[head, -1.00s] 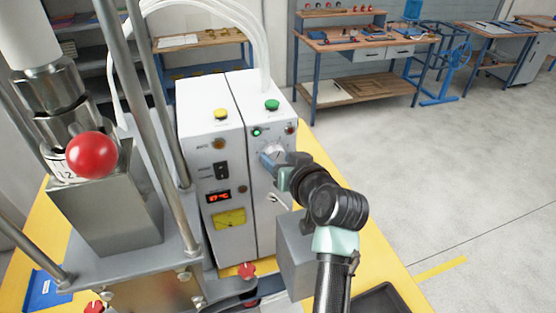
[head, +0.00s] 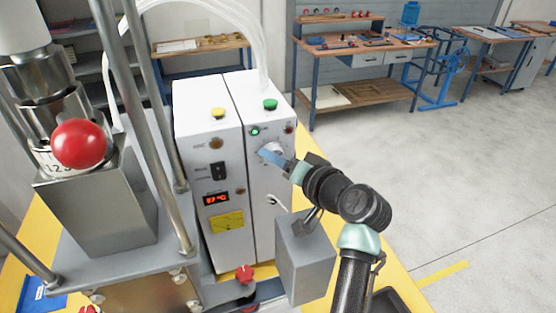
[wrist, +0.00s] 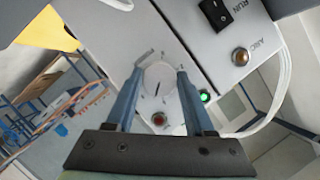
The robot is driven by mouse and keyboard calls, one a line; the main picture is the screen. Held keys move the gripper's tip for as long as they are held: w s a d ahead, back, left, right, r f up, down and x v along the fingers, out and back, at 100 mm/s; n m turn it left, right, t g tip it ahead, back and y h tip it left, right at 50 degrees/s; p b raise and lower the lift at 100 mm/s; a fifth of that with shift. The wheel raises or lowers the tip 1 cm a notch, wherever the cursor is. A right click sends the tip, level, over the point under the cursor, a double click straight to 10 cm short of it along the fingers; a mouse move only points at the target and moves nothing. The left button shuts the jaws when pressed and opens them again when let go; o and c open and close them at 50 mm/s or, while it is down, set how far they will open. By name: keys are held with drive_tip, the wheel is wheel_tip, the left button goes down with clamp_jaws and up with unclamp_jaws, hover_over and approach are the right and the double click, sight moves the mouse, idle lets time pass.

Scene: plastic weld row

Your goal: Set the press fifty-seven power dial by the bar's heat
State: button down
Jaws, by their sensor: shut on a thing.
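The power dial (wrist: 158,80) is a round white knob with a dark pointer line, on the front of the right white control box (head: 262,190). In the head view the dial (head: 272,149) is partly covered by my blue fingers. My gripper (wrist: 160,74) has one finger on each side of the dial and is shut on it. The gripper also shows in the head view (head: 278,157). The heat display (head: 216,199) on the left box glows red and seems to read 87 °C. Scale marks around the dial are too small to read.
A green lamp (head: 254,131) is lit above the dial. A green button (head: 270,104) and a yellow button (head: 218,112) sit on top. A grey block (head: 305,262) stands below my arm. The press with a red ball knob (head: 80,145) is at left. Open floor lies right.

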idle(0.3)
drive_tip(key=shift+c, duration=1.4)
unclamp_jaws()
drive_tip(key=b+v, duration=0.3)
drive_tip(key=v, duration=1)
